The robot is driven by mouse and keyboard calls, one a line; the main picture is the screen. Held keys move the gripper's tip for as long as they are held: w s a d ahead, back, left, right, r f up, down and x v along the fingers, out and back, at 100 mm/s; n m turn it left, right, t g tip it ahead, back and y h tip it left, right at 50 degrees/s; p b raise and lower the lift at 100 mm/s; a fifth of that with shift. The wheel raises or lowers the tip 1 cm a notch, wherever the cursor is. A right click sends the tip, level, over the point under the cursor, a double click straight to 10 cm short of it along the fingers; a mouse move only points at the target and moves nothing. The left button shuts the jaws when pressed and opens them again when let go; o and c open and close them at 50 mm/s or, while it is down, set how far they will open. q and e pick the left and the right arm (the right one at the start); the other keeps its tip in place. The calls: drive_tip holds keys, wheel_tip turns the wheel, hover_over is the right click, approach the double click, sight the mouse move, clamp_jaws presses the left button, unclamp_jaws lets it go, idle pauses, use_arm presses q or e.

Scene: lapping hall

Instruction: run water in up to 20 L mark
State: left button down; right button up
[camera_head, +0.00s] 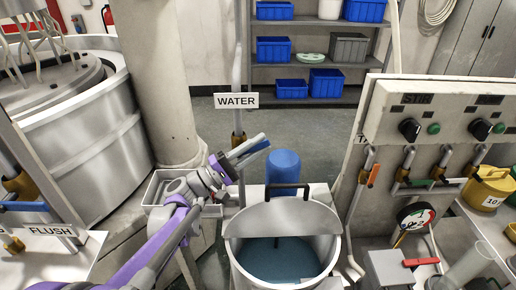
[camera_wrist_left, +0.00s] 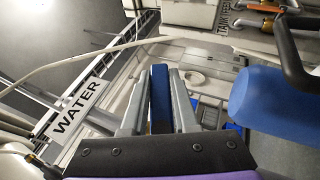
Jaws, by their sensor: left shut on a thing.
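The WATER sign (camera_head: 236,100) hangs on a vertical pipe, with a brass valve (camera_head: 238,140) below it. The sign also shows in the wrist view (camera_wrist_left: 77,106). My left gripper (camera_head: 238,157) is shut on the valve's blue lever (camera_head: 256,142). In the wrist view the blue lever (camera_wrist_left: 160,98) lies between the two grey fingers (camera_wrist_left: 160,105). An open steel tank (camera_head: 232,252) with a half lid (camera_head: 262,219) stands to the lower right of the gripper. Blue-grey liquid (camera_head: 280,262) lies inside. I cannot make out a 20 L mark. My right gripper is not in view.
A blue cylinder (camera_head: 283,167) and a black handle (camera_head: 287,189) stand at the tank's back, close to my gripper's right. A FLUSH sign (camera_head: 50,231) is lower left. Floor behind is clear.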

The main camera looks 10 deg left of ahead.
use_arm(q)
drive_tip(key=c, duration=0.7)
unclamp_jaws()
drive_tip(key=b+v, duration=0.2)
drive_tip(key=v, duration=0.9)
drive_tip(key=shift+d, duration=0.1)
